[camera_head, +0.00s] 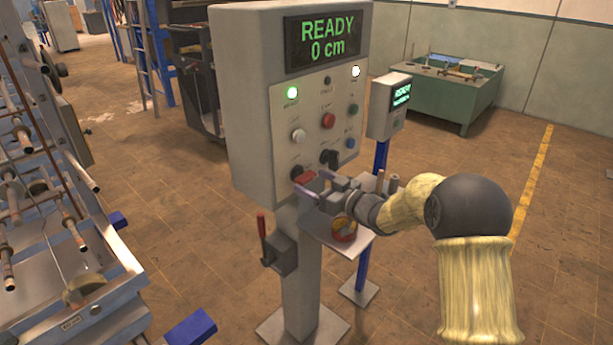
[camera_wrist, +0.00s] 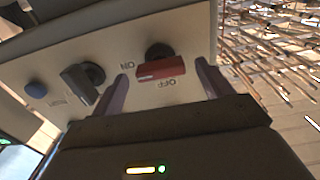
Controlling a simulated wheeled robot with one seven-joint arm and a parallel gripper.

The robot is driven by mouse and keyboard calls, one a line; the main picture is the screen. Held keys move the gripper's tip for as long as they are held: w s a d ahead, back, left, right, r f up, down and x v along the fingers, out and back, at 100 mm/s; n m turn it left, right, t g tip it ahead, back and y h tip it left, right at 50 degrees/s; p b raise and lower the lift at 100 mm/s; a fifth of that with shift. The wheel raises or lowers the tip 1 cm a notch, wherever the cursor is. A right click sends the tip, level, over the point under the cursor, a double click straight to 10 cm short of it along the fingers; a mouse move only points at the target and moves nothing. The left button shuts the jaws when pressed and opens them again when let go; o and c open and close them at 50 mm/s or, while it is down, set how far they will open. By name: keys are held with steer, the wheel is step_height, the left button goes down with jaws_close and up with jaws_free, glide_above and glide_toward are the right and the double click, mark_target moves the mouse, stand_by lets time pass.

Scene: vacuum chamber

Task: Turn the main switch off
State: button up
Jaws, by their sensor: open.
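The main switch (camera_head: 306,176) is a red handle on a dark round base, low on the front of the grey control cabinet (camera_head: 245,110). In the wrist view the red handle (camera_wrist: 160,68) lies across between the ON and OFF labels, which appear upside down. My gripper (camera_head: 312,183) is at the switch, with its fingers pointing at the panel. In the wrist view my gripper (camera_wrist: 162,74) is open, one finger on each side of the red handle, with visible gaps. The exact fingertip depth against the panel is hard to tell.
A black selector knob (camera_wrist: 83,80) and a blue button (camera_wrist: 36,89) sit beside the switch. The cabinet display (camera_head: 327,40) reads READY 0 cm and a green lamp (camera_head: 292,93) is lit. A small shelf (camera_head: 345,238) holding items lies below my gripper.

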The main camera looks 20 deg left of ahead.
mark_target(310, 180)
steer(key=x, duration=0.3)
steer(key=shift+w+a, duration=0.1)
steer(key=shift+a, duration=0.05)
steer(key=c, duration=1)
